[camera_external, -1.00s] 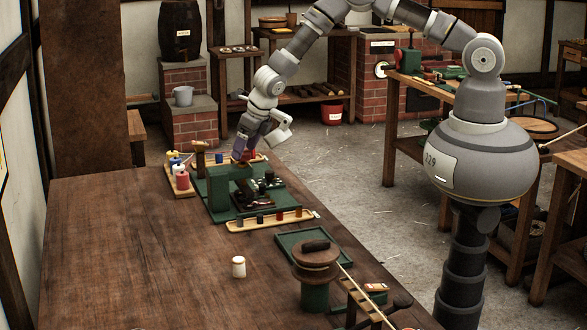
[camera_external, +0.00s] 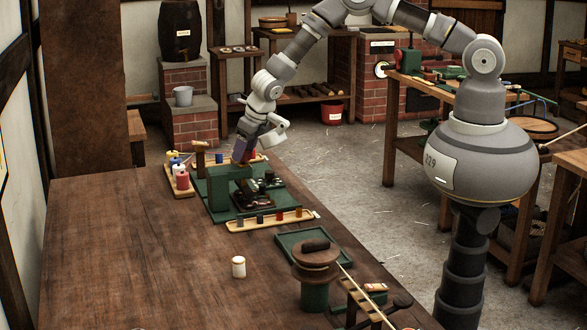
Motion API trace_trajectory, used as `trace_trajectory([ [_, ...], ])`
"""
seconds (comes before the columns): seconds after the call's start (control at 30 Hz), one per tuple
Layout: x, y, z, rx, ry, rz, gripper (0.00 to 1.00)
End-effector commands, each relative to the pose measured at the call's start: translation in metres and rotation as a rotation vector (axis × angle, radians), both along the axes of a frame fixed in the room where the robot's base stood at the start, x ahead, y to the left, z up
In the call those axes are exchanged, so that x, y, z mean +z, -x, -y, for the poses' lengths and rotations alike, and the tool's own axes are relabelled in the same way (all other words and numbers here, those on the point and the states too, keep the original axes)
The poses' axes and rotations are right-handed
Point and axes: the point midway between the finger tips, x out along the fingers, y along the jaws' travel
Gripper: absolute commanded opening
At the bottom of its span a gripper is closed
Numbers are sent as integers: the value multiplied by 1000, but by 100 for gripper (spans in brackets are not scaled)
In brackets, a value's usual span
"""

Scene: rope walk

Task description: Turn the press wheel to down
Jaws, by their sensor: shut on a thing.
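The green press (camera_external: 226,190) stands near the far end of the long wooden table. My gripper (camera_external: 242,160) reaches down to the top of the press from above. A red part (camera_external: 249,156), which looks like the press wheel, shows at the jaws. My gripper is shut on it. The wheel's full shape and its turn angle are mostly hidden by my gripper and are too small to tell.
Spools (camera_external: 183,178) stand on a tray left of the press. A tray of small pegs (camera_external: 270,220) lies in front of it. A white jar (camera_external: 238,267) and a wooden reel (camera_external: 316,255) stand nearer. The table's left side is clear.

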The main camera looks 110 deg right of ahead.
Motion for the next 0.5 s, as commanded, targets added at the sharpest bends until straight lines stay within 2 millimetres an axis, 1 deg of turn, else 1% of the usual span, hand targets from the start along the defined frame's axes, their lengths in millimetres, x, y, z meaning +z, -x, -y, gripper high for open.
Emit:
trace_trajectory([
  [0.27, 0, -2, -1, -182, 3, 1, 22],
  [0.5, 0, -4, -2, -410, 2, 2, 22],
])
